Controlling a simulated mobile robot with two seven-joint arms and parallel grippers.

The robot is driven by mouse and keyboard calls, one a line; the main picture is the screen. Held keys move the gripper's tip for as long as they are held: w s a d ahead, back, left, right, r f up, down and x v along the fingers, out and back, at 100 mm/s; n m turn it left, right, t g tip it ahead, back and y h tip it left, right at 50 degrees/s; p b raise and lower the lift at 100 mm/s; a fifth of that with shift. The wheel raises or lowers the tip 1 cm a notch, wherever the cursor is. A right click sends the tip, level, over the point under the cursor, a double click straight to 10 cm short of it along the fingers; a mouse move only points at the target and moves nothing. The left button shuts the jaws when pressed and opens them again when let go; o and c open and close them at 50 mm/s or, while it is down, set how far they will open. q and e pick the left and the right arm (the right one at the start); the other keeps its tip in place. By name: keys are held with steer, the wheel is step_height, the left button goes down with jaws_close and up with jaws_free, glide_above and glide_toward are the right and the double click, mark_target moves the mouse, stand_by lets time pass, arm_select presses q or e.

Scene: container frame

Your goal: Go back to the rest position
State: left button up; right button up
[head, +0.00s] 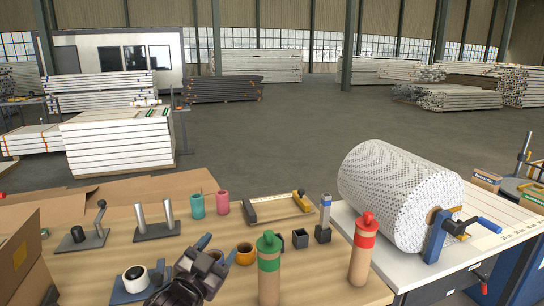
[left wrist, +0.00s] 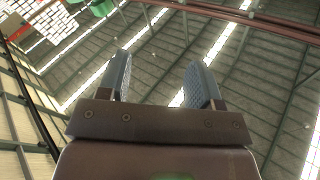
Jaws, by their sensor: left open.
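My left gripper (head: 208,246) is at the lower middle of the head view, above the wooden table (head: 325,280). Its two fingers are apart with nothing between them. In the left wrist view the gripper (left wrist: 162,80) points up toward the roof, its blue-grey fingers spread and empty. My right gripper shows in neither view.
A green-capped bottle (head: 269,270) and a red-capped bottle (head: 363,250) stand right of my gripper. A white tape roll (head: 135,278) sits left, an orange ring (head: 245,254) close behind. A large white roll (head: 395,195) lies at right. Open floor (head: 290,130) lies beyond the table.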

arm_select(q)
steer(key=s+a+f+n+g+y, duration=0.2)
steer(key=s+a+f, duration=0.3)
steer(key=s+f, duration=0.3)
steer(key=s+a+f+n+g+y, duration=0.2)
steer(key=s+a+f, duration=0.3)
steer(key=s+f, duration=0.4)
steer(key=s+a+f+n+g+y, duration=0.2)
steer(key=s+a+f+n+y, duration=0.1)
steer(key=s+f, duration=0.6)
step_height(320, 180, down, 2)
steer(key=a+n, duration=0.1)
steer(key=a, duration=0.1)
steer(key=shift+s+a+f+y, duration=0.15)
steer(key=shift+a+y, duration=0.15)
steer(key=shift+a, duration=0.1)
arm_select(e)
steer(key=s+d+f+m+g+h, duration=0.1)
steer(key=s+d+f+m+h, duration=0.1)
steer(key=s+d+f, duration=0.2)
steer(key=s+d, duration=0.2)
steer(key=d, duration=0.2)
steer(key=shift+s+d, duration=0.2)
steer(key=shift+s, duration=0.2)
